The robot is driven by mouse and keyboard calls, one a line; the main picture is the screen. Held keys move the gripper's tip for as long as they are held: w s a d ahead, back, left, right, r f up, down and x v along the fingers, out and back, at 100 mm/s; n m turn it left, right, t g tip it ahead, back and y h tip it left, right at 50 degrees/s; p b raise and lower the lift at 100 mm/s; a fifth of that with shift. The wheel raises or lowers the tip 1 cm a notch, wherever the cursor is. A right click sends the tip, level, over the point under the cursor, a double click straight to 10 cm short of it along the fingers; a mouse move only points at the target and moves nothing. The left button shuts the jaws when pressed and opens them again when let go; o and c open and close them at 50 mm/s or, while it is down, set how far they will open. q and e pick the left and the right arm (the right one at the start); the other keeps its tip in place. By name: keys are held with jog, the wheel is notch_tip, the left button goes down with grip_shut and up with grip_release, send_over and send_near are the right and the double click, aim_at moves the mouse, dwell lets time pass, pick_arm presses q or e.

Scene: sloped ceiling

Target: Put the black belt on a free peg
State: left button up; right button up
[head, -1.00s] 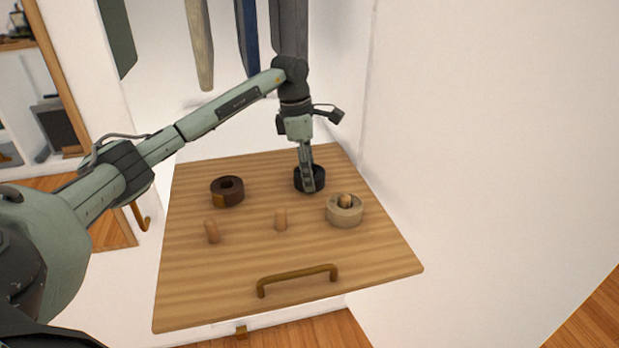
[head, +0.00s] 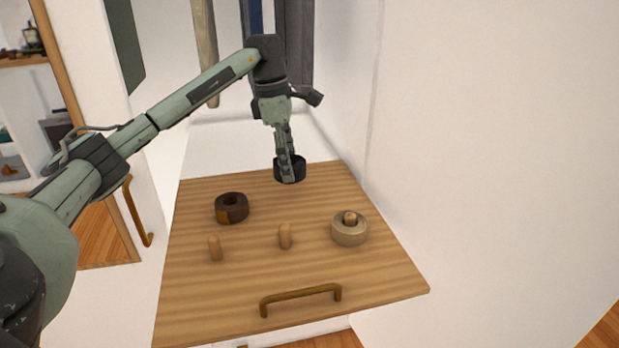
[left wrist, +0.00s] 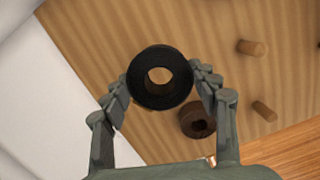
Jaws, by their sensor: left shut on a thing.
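The black belt (head: 298,172) is a rolled ring near the back of the wooden board. My left gripper (head: 287,172) is shut on it and holds it raised at the board's far side. In the left wrist view the black belt (left wrist: 160,99) shows face-on, with a finger on each side and its hole open. Two bare wooden pegs stand nearer the front: a left peg (head: 215,248) and a middle peg (head: 285,236). A third peg (head: 350,217) at the right passes through a beige rolled belt (head: 348,236). My right gripper is not in view.
A brown rolled belt (head: 231,214) lies on the board (head: 240,290) at the back left, around no visible peg. A brass handle (head: 300,294) sits near the front edge. A white wall (head: 480,150) rises along the right; long garments hang behind.

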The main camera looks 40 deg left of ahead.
pick_arm(q)
jog(key=s+a+r, duration=0.4)
jog(key=s+d, duration=0.2)
jog(key=d, duration=0.2)
jog(key=s+d+p, duration=0.1)
jog(key=s+d, duration=0.2)
jog(key=d, duration=0.1)
jog(key=s+d+p, duration=0.1)
jog(key=s+d, duration=0.2)
jog(key=d, duration=0.1)
jog(key=shift+f, duration=0.1)
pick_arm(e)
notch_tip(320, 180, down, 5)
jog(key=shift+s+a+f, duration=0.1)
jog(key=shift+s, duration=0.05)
